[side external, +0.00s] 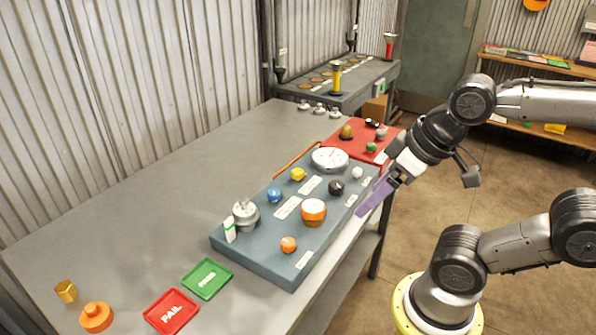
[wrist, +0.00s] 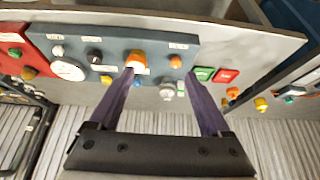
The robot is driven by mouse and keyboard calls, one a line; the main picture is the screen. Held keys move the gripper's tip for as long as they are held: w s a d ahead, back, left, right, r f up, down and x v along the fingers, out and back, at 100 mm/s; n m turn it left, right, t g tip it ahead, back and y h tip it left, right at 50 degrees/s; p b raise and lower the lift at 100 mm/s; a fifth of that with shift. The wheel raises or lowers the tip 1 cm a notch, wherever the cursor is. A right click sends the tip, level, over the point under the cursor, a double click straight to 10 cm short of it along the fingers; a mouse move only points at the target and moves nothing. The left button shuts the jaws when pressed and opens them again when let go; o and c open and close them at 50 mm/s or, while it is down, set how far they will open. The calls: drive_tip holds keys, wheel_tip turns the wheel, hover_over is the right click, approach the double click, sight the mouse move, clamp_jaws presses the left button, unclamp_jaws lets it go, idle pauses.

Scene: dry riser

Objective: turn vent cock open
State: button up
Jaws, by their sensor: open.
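A blue-grey panel block (side external: 262,262) on the bench carries several knobs and fittings. They include a large orange-and-white knob (side external: 313,211), a small orange knob (side external: 288,244), a blue knob (side external: 274,195), a yellow knob (side external: 298,174), a black knob (side external: 336,187) and a white knob (side external: 358,172). The labels are too small to read, so I cannot tell which is the vent cock. My gripper (wrist: 160,75) is open and empty, its purple fingers apart. In the side view it hangs beside the panel's right edge, touching no knob that I can make out.
A round white gauge (side external: 330,159) and a metal fitting (side external: 245,214) with a green-and-white tag rise from the panel. A red board (side external: 345,143) adjoins its far end. Green (side external: 207,278) and red (side external: 171,311) trays lie nearer.

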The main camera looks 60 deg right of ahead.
drive_tip(key=shift+c, duration=0.6)
drive_tip(key=w+d+r+n+g, duration=0.1)
drive_tip(key=w+d+r+n, duration=0.1)
drive_tip(key=w+r+n, duration=0.4)
drive_tip(key=w+d+r+n+g, duration=0.1)
drive_tip(key=w+d+r+n, duration=0.25)
drive_tip(key=w, duration=0.55)
drive_tip(key=g, duration=0.4)
hover_over(298, 171)
wheel_tip(298, 171, down, 11)
drive_tip(key=shift+m, duration=0.25)
wheel_tip(298, 171, down, 13)
drive_tip(key=shift+w+f, duration=0.1)
drive_tip(key=shift+f, duration=0.05)
clamp_jaws()
